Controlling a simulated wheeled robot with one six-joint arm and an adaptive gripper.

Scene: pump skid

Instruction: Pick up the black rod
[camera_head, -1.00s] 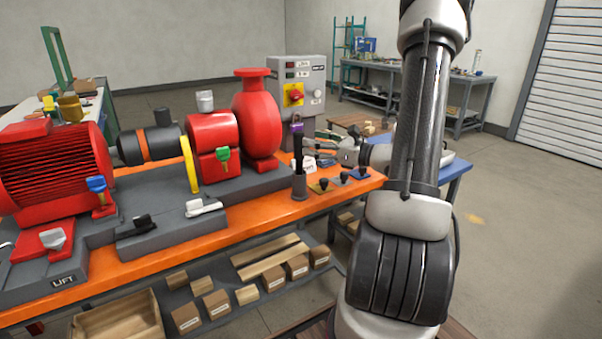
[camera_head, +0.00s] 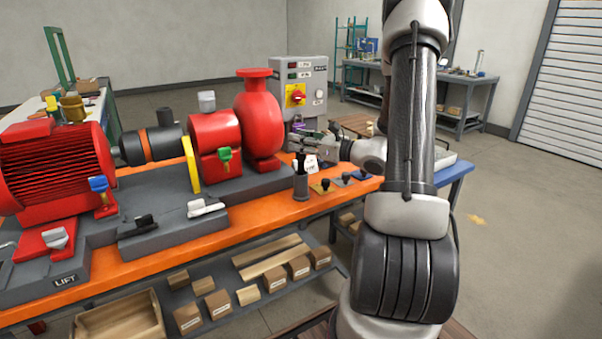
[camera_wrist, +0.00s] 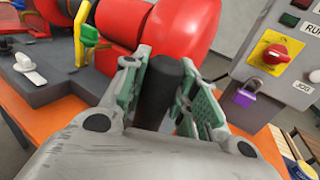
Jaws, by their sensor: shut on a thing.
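The black rod (camera_head: 301,163) stands upright in a grey cup (camera_head: 300,187) near the front edge of the orange bench. My gripper (camera_head: 303,143) comes in from the right around the rod's upper part and hides some of it. In the wrist view the rod (camera_wrist: 158,92) is between the two green-padded fingers of my gripper (camera_wrist: 161,75), which are shut on it. The rod's lower end is hidden inside the cup.
A red pump (camera_head: 259,120) stands just behind and left of the rod. A grey control box (camera_head: 305,82) with a purple padlock (camera_wrist: 245,95) is behind it. Several small dark-knobbed pieces (camera_head: 347,178) stand to the right of the cup.

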